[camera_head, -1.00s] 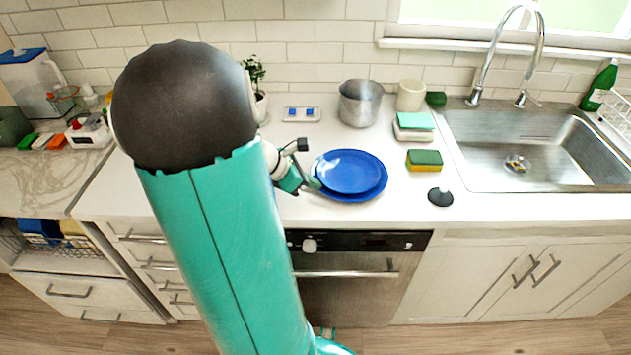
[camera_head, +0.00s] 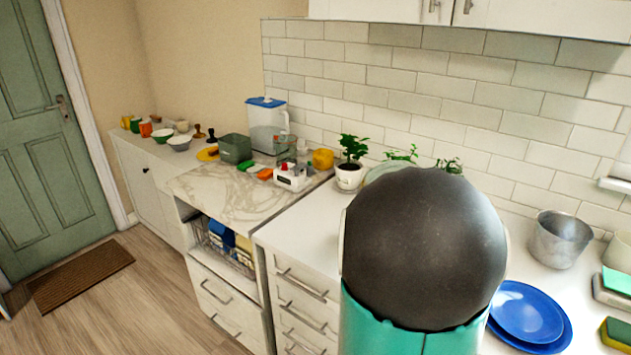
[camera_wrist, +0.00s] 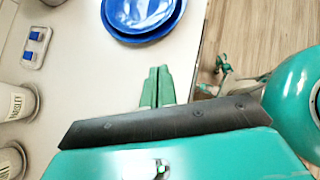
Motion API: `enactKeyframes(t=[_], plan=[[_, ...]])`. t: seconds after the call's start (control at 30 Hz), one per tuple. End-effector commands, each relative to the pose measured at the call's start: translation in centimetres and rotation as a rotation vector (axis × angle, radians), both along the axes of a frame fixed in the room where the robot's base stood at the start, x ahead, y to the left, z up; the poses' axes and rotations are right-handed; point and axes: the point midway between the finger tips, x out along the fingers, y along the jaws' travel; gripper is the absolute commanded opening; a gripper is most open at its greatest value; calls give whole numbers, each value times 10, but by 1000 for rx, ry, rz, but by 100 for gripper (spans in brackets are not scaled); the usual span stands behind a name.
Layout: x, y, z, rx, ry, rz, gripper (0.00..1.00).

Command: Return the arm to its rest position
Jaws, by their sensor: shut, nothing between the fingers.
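My gripper (camera_wrist: 157,87) shows in the wrist view as two green fingers side by side, shut and empty. It points toward the edge of the white counter, apart from the blue plates (camera_wrist: 140,14) at the top of that view. In the head view my arm's dark joint and teal link stand in front of the counter at the lower right, and my gripper is hidden there. The stacked blue plates (camera_head: 527,315) lie on the counter just right of my arm.
A metal pot (camera_head: 560,239) and a sponge (camera_head: 617,334) stand on the counter at right. A potted plant (camera_head: 350,163) and a white appliance (camera_head: 291,177) are left of my arm. Open wooden floor (camera_head: 130,310) and a green door (camera_head: 50,150) lie at far left.

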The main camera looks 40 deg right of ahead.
Motion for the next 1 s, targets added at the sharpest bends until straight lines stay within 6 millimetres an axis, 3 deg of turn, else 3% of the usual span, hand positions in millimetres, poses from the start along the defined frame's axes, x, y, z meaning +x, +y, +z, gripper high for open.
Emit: enactKeyframes(t=[0.17, 0.27, 0.33, 0.5, 0.63, 0.77, 0.9, 1.0], plan=[[5, 6, 1, -6, -25, -1, 0], [23, 26, 6, -24, -116, -9, 0], [42, 51, 11, -39, -223, -25, 0], [89, 133, 26, -35, -540, -96, 0], [113, 200, 39, 17, -764, -172, 0], [125, 269, 52, 106, -958, -264, 0], [123, 336, 65, 234, -1119, -379, 0], [118, 372, 72, 318, -1189, -454, 0]])
